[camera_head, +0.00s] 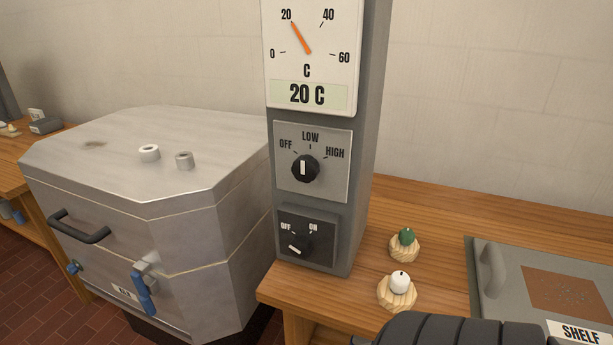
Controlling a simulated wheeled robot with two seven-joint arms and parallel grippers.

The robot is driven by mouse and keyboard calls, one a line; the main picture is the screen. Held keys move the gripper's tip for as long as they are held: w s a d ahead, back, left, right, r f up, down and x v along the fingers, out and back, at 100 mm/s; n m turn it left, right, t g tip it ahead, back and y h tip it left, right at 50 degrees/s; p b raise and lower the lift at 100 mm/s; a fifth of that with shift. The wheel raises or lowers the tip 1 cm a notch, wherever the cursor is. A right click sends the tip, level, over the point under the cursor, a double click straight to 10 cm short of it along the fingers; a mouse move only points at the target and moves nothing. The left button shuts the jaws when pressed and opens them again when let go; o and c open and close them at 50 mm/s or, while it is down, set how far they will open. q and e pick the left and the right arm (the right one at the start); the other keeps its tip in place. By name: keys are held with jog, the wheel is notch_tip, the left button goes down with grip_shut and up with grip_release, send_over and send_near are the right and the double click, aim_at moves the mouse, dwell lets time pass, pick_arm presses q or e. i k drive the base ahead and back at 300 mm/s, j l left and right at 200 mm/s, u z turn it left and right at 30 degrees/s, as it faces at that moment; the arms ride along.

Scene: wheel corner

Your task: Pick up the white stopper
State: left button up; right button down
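A small white rounded knob (399,283), which looks like the white stopper, sits upright on a scalloped pale wooden holder (397,298) near the front of the wooden bench. A dark green faceted stopper (407,236) sits on a similar wooden holder (404,250) just behind it. A short white cylinder (149,153) and a greyer one (184,160) stand on the metal kiln lid at left. Neither of my grippers is in view.
A grey control column (361,150) with dials stands left of the holders. The kiln (150,245) is left of it. A grey panel marked SHELF (485,300) lies at right. A dark ribbed shape (460,332), perhaps my arm, fills the bottom right. Bare wooden bench (440,205) shows behind the holders.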

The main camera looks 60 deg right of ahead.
aim_at(400, 282)
jog(key=z, duration=2.6)
